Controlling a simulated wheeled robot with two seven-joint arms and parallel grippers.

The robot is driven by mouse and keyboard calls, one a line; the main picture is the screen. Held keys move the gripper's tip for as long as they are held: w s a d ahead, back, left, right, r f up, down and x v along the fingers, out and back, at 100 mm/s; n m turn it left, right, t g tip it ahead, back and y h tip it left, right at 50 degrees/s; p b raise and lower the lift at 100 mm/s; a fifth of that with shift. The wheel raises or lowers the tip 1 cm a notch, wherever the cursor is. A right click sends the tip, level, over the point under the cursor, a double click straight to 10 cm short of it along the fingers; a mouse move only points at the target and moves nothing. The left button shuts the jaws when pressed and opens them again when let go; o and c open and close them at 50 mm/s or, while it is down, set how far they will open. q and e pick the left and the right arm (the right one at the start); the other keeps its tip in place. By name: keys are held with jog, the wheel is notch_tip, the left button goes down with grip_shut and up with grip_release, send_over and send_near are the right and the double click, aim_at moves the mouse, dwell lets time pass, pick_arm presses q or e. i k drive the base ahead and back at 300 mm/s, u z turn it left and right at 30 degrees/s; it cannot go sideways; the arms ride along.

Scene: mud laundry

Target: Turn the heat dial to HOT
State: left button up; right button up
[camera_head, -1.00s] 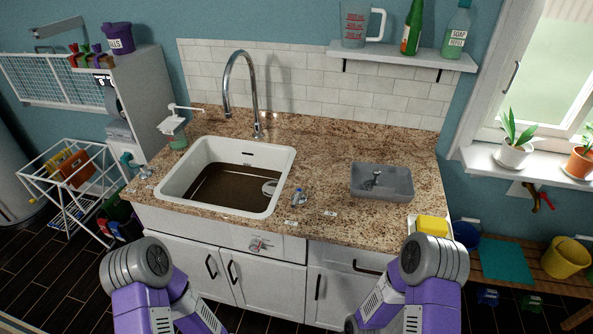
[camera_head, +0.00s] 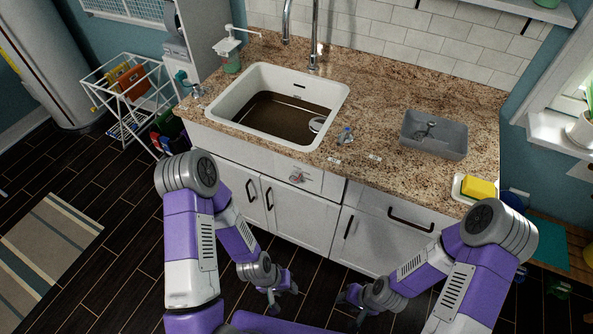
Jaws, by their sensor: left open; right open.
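The heat dial (camera_head: 297,177) is a small round knob with a red mark on the white front panel below the sink. It is too small to read its setting. My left gripper (camera_head: 275,301) is open and empty, low in front of the cabinet doors and below the dial. My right gripper (camera_head: 350,304) is open and empty, to the right of it at a similar height. Both are well apart from the dial, and nothing covers it.
The white sink (camera_head: 338,91) holds brown water. The granite counter (camera_head: 375,117) bears a grey basin (camera_head: 434,134) and a yellow sponge (camera_head: 478,187). Cabinet handles (camera_head: 411,219) stick out below. A white wire rack (camera_head: 127,101) stands left; dark floor (camera_head: 120,185) is clear.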

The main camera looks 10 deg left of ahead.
aim_at(295, 177)
jog(key=k, duration=0.65)
jog(key=u, duration=0.75)
jog(key=i, duration=1)
jog(key=z, duration=0.05)
